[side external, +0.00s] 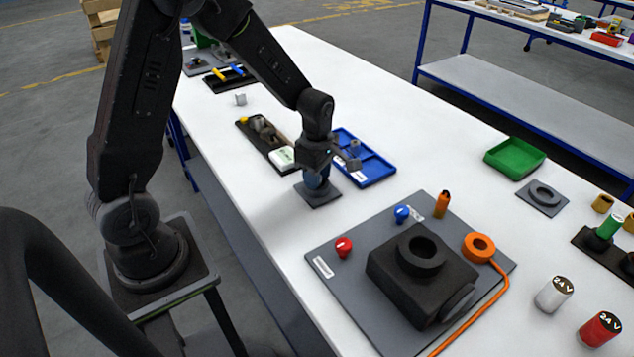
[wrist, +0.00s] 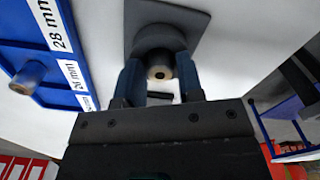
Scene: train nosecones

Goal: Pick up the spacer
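My gripper (side external: 317,183) points down over a grey square base plate (side external: 318,195) on the white table, left of the blue tray. A similar small cylinder (wrist: 29,75) sits in the blue tray (wrist: 60,97), which has 28 mm and 26 mm labels.
The blue tray (side external: 383,176) lies close to the right of my gripper, and a black tray of parts (side external: 246,130) to its left. A grey board (side external: 330,262) with a black housing (side external: 388,287) and knobs stands in front. Open table lies behind the blue tray.

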